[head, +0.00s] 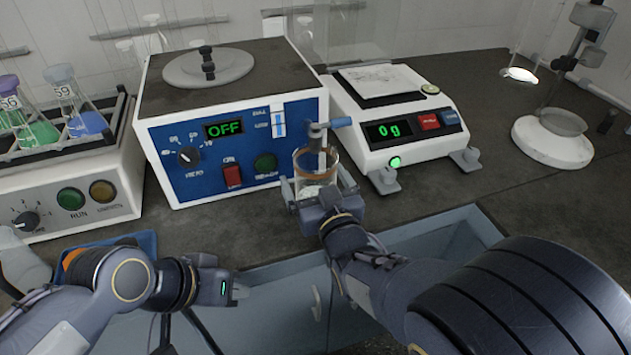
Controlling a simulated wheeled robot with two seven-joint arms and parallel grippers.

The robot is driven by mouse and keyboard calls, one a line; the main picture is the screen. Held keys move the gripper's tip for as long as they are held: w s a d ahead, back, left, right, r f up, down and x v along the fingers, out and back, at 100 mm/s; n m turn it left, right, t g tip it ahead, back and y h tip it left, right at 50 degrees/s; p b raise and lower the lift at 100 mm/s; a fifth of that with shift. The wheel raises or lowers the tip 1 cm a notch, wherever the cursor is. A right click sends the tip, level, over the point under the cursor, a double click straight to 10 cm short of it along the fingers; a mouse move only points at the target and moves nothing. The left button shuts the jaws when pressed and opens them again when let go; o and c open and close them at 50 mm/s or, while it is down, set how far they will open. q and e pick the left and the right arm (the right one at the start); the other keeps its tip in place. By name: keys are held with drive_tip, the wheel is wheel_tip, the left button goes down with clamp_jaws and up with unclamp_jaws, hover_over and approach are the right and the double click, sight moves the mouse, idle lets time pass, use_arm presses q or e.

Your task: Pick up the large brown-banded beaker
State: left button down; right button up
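The large brown-banded beaker (316,162) is clear glass with a brown band near its rim and pale material low inside. It is upright in front of the blue-fronted machine. My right gripper (317,184) has one finger on each side of the beaker; its palm hides the beaker's base. I cannot tell whether the fingers press on the glass or whether the base touches the bench. My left gripper (239,289) is low and left of the beaker, over the bench's front edge, apart from it and seemingly empty; its finger gap is not clear.
The blue-fronted machine (230,150) reads OFF; a blue-handled tap (330,125) is close behind the beaker. A balance (410,125) reading 0 g stands right of it. A shaker with flasks (75,190) is at left. The bench at right (480,205) is mostly clear.

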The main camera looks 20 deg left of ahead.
drive_tip(key=c, duration=1.3)
drive_tip(key=shift+r, duration=0.15)
drive_tip(key=shift+v, duration=8.95)
